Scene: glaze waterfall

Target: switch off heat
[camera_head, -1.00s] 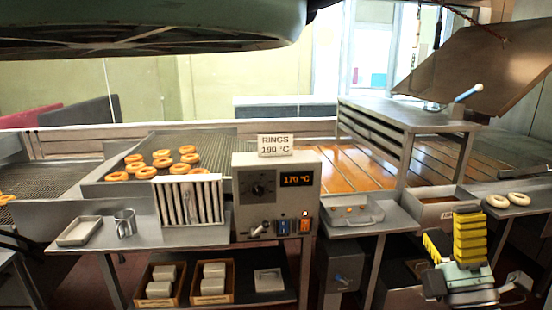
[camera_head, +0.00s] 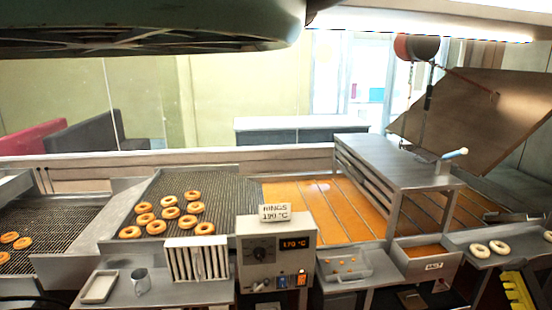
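The grey control box (camera_head: 250,256) stands at the front of the fryer, right of the white rack. Its display (camera_head: 294,244) reads 170 °C in orange. A dark round knob (camera_head: 264,254) is on its face. Below are a small lever (camera_head: 261,286), a blue switch (camera_head: 283,281) and an orange switch (camera_head: 301,280). The orange one looks lit. A card (camera_head: 275,212) above reads RINGS 190 °C. My gripper (camera_head: 517,290) shows only as yellow finger pads at the lower right edge, well away from the box. The rest of it is cut off.
Brown rings (camera_head: 172,212) lie on the mesh belt left of the orange oil bath (camera_head: 318,208). A white rack (camera_head: 197,260), metal cup (camera_head: 141,282) and shallow tray (camera_head: 100,287) stand left of the box. A tray (camera_head: 343,268) and bin (camera_head: 428,263) stand right. Pale rings (camera_head: 489,247) lie beyond.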

